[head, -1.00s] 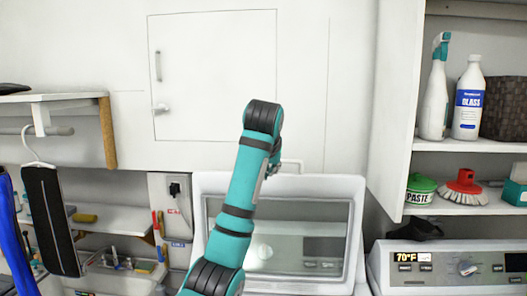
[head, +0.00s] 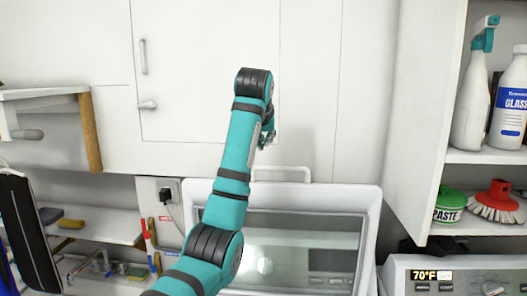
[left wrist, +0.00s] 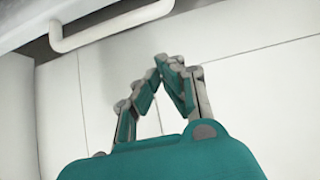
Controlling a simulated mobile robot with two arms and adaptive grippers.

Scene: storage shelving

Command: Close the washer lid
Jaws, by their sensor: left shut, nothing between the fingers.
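The washer lid (head: 368,215) stands raised in the head view, a white frame around a dark glass window, with a white bar handle (head: 283,170) on its top edge. My left arm crosses in front of the lid's left part. My left gripper (head: 266,138) is shut and empty, above and slightly left of the handle in the picture. In the left wrist view my left gripper (left wrist: 168,64) has its fingertips together, against white panels. The handle (left wrist: 112,30) shows there at the upper left, apart from the fingers. My right gripper is not in view.
A white wall cabinet door (head: 205,70) is behind my gripper. At the right, an open cabinet (head: 432,130) holds bottles, a paste tub and a red brush (head: 495,200). A control panel (head: 455,278) is below it. A shelf with a wooden post (head: 90,130) is at left.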

